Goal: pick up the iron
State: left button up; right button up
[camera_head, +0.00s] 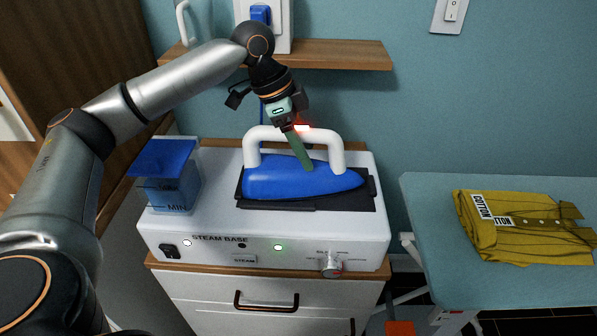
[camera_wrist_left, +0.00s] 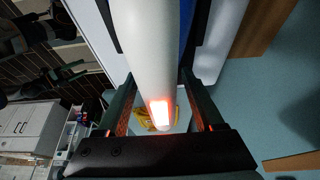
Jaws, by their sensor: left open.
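The iron (camera_head: 300,180) has a blue body and a white arched handle. It rests upright on a dark pad on top of the white steam base (camera_head: 220,258). My left gripper (camera_head: 301,155) reaches down from above to the handle. One green finger shows in front of the handle; the other is hidden behind it. In the left wrist view the white handle (camera_wrist_left: 148,45) runs between the two open fingers (camera_wrist_left: 160,95), with a visible gap on each side. A red glow falls on the handle near the palm. My right gripper is out of view.
A blue water tank (camera_head: 170,178) stands at the left end of the base. A wooden shelf (camera_head: 345,55) is on the wall behind and above. To the right, a teal ironing board (camera_head: 440,270) holds a folded yellow shirt (camera_head: 525,228). A drawer cabinet (camera_head: 215,290) supports the base.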

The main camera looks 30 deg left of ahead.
pick_arm(q)
grip_shut()
dwell(0.4)
jog(key=shift+w+r, duration=0.1)
jog(key=shift+r, duration=0.1)
